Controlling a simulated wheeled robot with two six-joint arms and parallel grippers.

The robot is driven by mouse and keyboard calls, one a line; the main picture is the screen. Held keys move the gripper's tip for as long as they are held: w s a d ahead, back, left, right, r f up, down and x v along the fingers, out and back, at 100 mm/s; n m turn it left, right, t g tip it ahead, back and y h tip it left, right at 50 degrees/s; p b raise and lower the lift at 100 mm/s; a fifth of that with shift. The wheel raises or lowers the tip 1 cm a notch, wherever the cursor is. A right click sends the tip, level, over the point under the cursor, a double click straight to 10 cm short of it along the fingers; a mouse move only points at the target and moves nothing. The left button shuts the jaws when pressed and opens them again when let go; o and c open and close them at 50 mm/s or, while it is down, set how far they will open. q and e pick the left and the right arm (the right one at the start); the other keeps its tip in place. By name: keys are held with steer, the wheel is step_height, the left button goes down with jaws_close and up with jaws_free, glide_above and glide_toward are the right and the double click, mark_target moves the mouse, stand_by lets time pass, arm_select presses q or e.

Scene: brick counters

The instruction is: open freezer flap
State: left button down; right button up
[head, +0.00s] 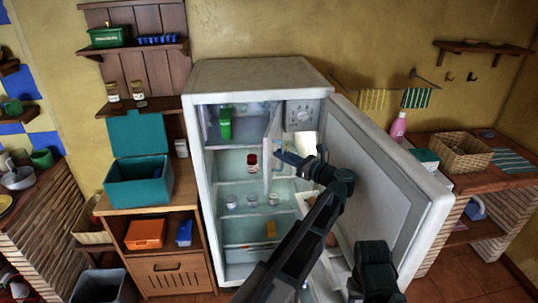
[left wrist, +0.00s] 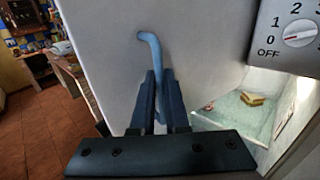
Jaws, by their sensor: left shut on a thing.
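The freezer flap (head: 273,130) stands swung out from the small compartment at the top of the fridge, beside the control dial, and shows nearly edge-on. In the left wrist view the flap (left wrist: 205,45) is a plain pale panel with a thin blue bent handle (left wrist: 150,42). My left gripper (head: 282,155) is at the flap from the right. In the left wrist view its fingers (left wrist: 160,78) are closed around the lower part of the handle, which is partly hidden between them. My right gripper is not in view.
The fridge door (head: 385,160) stands wide open at the right, close to my left arm. The compartment holds a green item (head: 225,124). A red-lidded jar (head: 252,161) and several glass jars stand on shelves below. A teal box (head: 138,180) sits on the cabinet at left.

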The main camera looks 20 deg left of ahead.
arm_select(q)
steer(key=shift+w+d, duration=0.45)
steer(key=shift+d, duration=0.3)
steer(key=shift+r, duration=0.1)
steer(key=c, duration=1.2)
jaws_free()
steer(key=shift+a, duration=0.1)
